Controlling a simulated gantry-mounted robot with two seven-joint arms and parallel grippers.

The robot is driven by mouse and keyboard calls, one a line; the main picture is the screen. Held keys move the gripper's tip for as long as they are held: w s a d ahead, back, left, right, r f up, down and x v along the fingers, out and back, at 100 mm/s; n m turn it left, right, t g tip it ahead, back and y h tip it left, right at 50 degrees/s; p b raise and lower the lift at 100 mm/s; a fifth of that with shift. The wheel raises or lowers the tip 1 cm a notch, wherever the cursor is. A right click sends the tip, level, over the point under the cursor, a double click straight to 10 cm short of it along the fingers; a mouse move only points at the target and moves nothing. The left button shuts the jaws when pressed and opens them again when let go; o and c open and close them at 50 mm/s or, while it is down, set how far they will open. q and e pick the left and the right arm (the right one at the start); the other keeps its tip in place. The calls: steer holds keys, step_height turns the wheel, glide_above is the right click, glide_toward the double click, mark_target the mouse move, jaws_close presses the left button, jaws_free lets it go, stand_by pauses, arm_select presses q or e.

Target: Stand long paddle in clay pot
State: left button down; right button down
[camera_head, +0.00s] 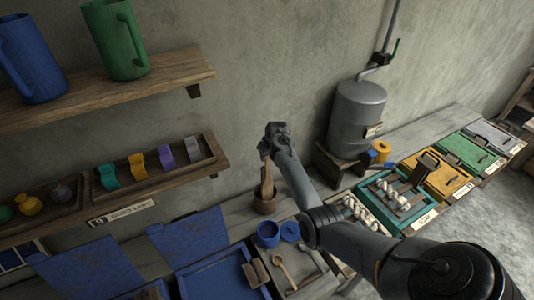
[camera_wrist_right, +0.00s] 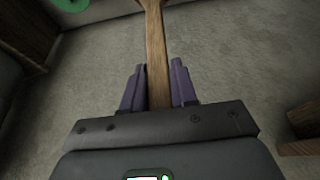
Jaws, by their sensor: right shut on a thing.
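My right gripper (camera_head: 272,138) is above the clay pot (camera_head: 265,205), near the wall. In the right wrist view its two purple fingers (camera_wrist_right: 158,88) are shut on a long wooden paddle (camera_wrist_right: 156,60), which widens at the top edge of the picture. The small brown clay pot stands on the bench at the wall. A wooden piece (camera_head: 266,181) rises upright from the pot, under the gripper. I cannot tell whether it is the held paddle or another tool. The pot does not show clearly in the right wrist view. My left gripper is not in view.
A blue cup (camera_head: 268,234) and a wooden spoon (camera_head: 284,272) are in front of the pot. A grey metal tank (camera_head: 356,118) stands to its right. Shelves (camera_head: 110,92) with mugs project from the wall at left. Coloured boxes (camera_head: 430,175) line the bench at right.

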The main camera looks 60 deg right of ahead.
mark_target(268, 163)
step_height(268, 163, down, 5)
steer(key=shift+f+b, duration=0.1)
steer(key=shift+b, duration=1.15)
steer(key=shift+f+b, duration=0.35)
steer(key=shift+f, duration=0.3)
steer(key=c, duration=0.9)
jaws_free()
steer(key=shift+o, duration=0.5)
